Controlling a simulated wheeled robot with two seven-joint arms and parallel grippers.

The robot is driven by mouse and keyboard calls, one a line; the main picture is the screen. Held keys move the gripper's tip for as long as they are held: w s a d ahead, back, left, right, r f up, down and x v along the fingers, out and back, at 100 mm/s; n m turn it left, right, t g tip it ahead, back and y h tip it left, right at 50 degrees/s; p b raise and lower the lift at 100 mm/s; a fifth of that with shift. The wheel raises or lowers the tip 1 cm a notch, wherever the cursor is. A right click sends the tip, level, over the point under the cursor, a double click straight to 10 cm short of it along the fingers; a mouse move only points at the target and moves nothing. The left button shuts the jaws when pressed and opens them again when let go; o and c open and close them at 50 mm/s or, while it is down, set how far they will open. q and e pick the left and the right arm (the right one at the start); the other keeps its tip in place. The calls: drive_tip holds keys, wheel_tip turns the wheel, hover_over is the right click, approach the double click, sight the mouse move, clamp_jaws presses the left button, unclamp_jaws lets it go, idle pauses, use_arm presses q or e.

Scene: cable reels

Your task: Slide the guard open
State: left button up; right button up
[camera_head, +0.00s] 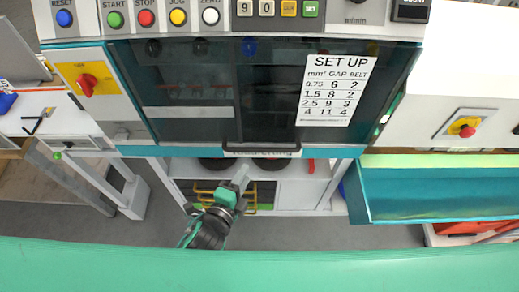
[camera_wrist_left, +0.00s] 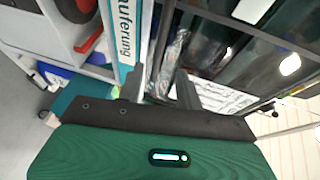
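The guard (camera_head: 215,100) is a dark see-through panel across the front of the teal and white machine, and it looks closed in the head view. A dark bar handle (camera_head: 262,148) runs along its lower edge. My left gripper (camera_head: 242,174) is just below the handle and points up toward it, apparently apart from it. In the left wrist view the two grey fingers (camera_wrist_left: 159,88) stand apart with nothing clearly held between them. Dark glassy panels (camera_wrist_left: 207,42) show beyond them. My right gripper is in neither view.
A "SET UP" card (camera_head: 338,90) is fixed at the machine front's right. Push buttons (camera_head: 146,18) line its top, and a red knob (camera_head: 86,85) is at left. A teal tray (camera_head: 430,190) juts out at lower right. Shelves (camera_head: 295,168) lie below the guard.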

sight(260, 149)
use_arm(q)
drive_tip(key=p+x, duration=0.2)
drive_tip(key=x, duration=0.9)
drive_tip(key=shift+w+d+f, duration=0.1)
drive_tip(key=shift+w+d, duration=0.05)
drive_tip(key=shift+w, duration=0.1)
drive_tip(key=shift+c, duration=0.5)
clamp_jaws()
